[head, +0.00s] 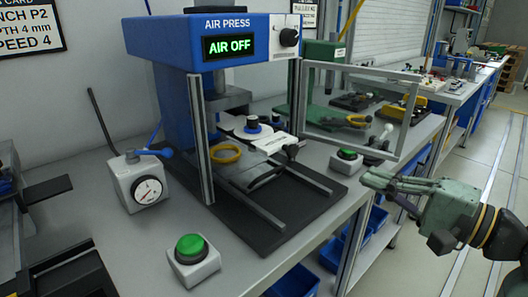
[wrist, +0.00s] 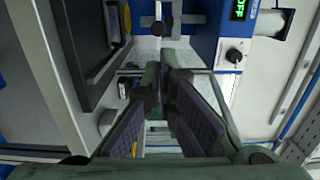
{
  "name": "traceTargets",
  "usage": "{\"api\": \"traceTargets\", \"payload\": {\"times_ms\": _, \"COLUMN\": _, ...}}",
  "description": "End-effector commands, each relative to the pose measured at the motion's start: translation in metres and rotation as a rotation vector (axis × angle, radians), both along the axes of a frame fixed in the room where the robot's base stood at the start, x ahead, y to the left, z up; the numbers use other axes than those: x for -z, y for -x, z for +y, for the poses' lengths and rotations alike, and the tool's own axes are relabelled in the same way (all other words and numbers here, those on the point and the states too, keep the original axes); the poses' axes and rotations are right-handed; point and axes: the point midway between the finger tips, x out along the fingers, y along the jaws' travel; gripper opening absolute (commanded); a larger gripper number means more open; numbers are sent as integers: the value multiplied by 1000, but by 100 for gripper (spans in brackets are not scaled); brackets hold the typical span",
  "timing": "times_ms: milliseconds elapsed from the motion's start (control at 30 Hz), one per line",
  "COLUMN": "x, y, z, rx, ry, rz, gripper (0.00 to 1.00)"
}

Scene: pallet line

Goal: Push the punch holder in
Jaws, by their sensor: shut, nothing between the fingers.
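The air press (head: 215,35) stands on the bench with its display reading AIR OFF. I cannot tell for certain which of these is the punch holder. The framed clear guard (head: 303,98) is swung open to the right, with a white knob (head: 388,130). My gripper (head: 370,180) is shut and empty, in front of the bench edge and right of the press. It also shows in the wrist view (wrist: 165,68).
A yellow ring (head: 226,152) lies on the press bed. Green buttons stand at the front (head: 192,250) and right (head: 347,160). A gauge box (head: 143,184) is at the left. Blue bins (head: 340,250) sit under the bench. The open guard stands near my gripper; the aisle is clear.

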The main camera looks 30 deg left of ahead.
Motion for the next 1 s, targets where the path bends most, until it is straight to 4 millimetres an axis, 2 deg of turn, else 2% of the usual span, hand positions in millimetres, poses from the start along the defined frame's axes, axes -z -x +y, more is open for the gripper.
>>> {"api": "traceTargets", "payload": {"times_ms": 33, "x": 0, "y": 2, "z": -7, "rx": 7, "ry": 1, "rz": -2, "gripper": 0}}
{"api": "traceTargets", "payload": {"times_ms": 100, "x": 0, "y": 4, "z": -9, "rx": 7, "ry": 1, "rz": -3, "gripper": 0}}
{"api": "traceTargets", "payload": {"times_ms": 233, "x": -1, "y": 1, "z": 1, "rx": 4, "ry": 1, "rz": -3, "gripper": 0}}
{"api": "traceTargets", "payload": {"times_ms": 700, "x": -4, "y": -25, "z": 91, "rx": 3, "ry": 1, "rz": -3, "gripper": 0}}
{"api": "traceTargets", "payload": {"times_ms": 800, "x": -3, "y": -29, "z": 106, "rx": 3, "ry": 1, "rz": -2, "gripper": 0}}
{"api": "traceTargets", "payload": {"times_ms": 1000, "x": -2, "y": -35, "z": 122, "rx": 6, "ry": 1, "rz": -2, "gripper": 0}}
